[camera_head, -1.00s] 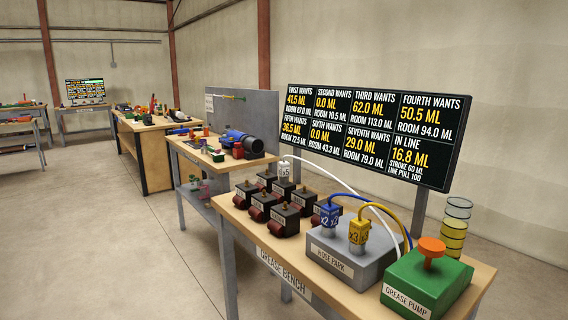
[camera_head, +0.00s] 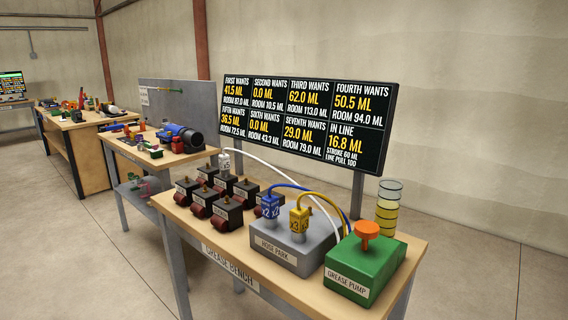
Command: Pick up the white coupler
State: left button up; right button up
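The white coupler (camera_head: 224,163) stands upright on one of the black blocks at the back of the row on the grease bench. A white hose runs from it to the right, toward the grease pump. A blue coupler (camera_head: 270,207) and a yellow coupler (camera_head: 299,222) stand on the grey hose park (camera_head: 275,262), each with its own hose. Neither of my grippers shows in the head view.
The grease bench (camera_head: 181,209) also holds several black blocks with dark red parts (camera_head: 228,214) and the green grease pump (camera_head: 365,265) with an orange knob. A clear cylinder with yellow bands (camera_head: 387,208) stands behind the pump. A display board (camera_head: 305,122) rises behind.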

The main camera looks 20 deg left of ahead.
aim_at(225, 161)
jog(key=i+j+z, duration=0.1)
jog(key=j+z, duration=1)
jog(key=j, duration=0.15)
jog(key=k+j+z, duration=0.1)
jog(key=j+z, duration=0.25)
jog(key=j, duration=0.25)
jog(key=k+j, duration=0.15)
jog(key=j, duration=0.15)
jog(key=k+j+z, duration=0.15)
jog(key=j, duration=0.2)
jog(key=k+j, duration=0.1)
jog(key=j, duration=0.25)
jog(key=k+j, duration=0.1)
jog(key=j, duration=0.25)
jog(key=k+j, duration=0.1)
jog(key=j, duration=0.25)
jog(key=k+j+z, duration=0.1)
jog(key=j, duration=0.25)
jog(key=k+j, duration=0.1)
jog(key=j, duration=0.25)
